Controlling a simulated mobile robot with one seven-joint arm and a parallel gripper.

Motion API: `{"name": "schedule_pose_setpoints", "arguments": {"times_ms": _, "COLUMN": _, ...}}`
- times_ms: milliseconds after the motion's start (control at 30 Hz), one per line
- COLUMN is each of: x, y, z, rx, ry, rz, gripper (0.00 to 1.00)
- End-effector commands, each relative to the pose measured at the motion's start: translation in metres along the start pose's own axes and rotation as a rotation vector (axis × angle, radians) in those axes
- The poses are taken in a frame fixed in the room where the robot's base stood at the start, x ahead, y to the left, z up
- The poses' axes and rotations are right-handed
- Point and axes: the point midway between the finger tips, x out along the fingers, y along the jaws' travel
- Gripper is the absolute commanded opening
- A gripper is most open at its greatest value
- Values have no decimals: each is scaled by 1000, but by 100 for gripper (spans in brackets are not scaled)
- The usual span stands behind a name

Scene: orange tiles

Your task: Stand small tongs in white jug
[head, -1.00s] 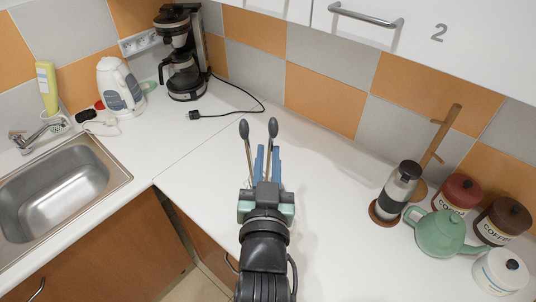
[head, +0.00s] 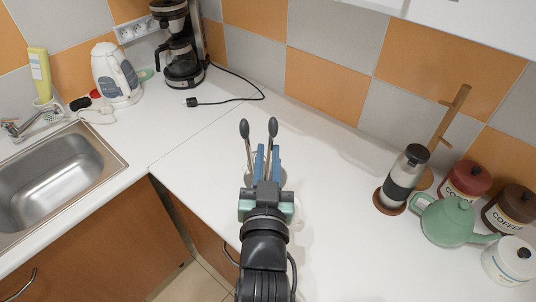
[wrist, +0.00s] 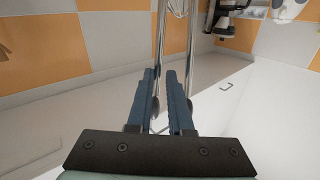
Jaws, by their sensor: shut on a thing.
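The small tongs, two thin metal arms with dark grey oval tips (head: 272,127), stick up from my gripper (head: 267,150). The gripper's blue fingers are shut on the tongs over the white counter. In the wrist view the tongs' metal rods (wrist: 160,35) run upward beyond the gripper fingers (wrist: 161,75). A pale grey rounded outline shows around the fingers in the head view; I cannot tell what it is. A white jug-like kettle with a grey print (head: 116,75) stands at the back left, apart from the gripper. No other white jug is clear.
A sink (head: 50,175) lies at left and a coffee maker (head: 180,55) stands at the back, its black cord (head: 235,99) on the counter. At right stand a dark cylinder (head: 402,180), a green teapot (head: 447,220) and several canisters. The middle counter (head: 330,200) is clear.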

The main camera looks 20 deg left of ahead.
Motion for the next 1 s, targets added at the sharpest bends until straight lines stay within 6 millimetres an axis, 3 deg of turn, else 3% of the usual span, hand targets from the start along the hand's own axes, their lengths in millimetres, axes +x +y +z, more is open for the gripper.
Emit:
{"name": "schedule_pose_setpoints", "arguments": {"times_ms": 33, "x": 0, "y": 0, "z": -1, "rx": 0, "ry": 1, "rz": 0, "gripper": 22}}
{"name": "schedule_pose_setpoints", "arguments": {"times_ms": 200, "x": 0, "y": 0, "z": -1, "rx": 0, "ry": 1, "rz": 0, "gripper": 53}}
{"name": "schedule_pose_setpoints", "arguments": {"times_ms": 633, "x": -8, "y": 0, "z": 2, "rx": 0, "ry": -2, "rz": 0, "gripper": 54}}
{"name": "schedule_pose_setpoints", "arguments": {"times_ms": 1000, "x": -75, "y": 0, "z": 4, "rx": 0, "ry": -2, "rz": 0, "gripper": 54}}
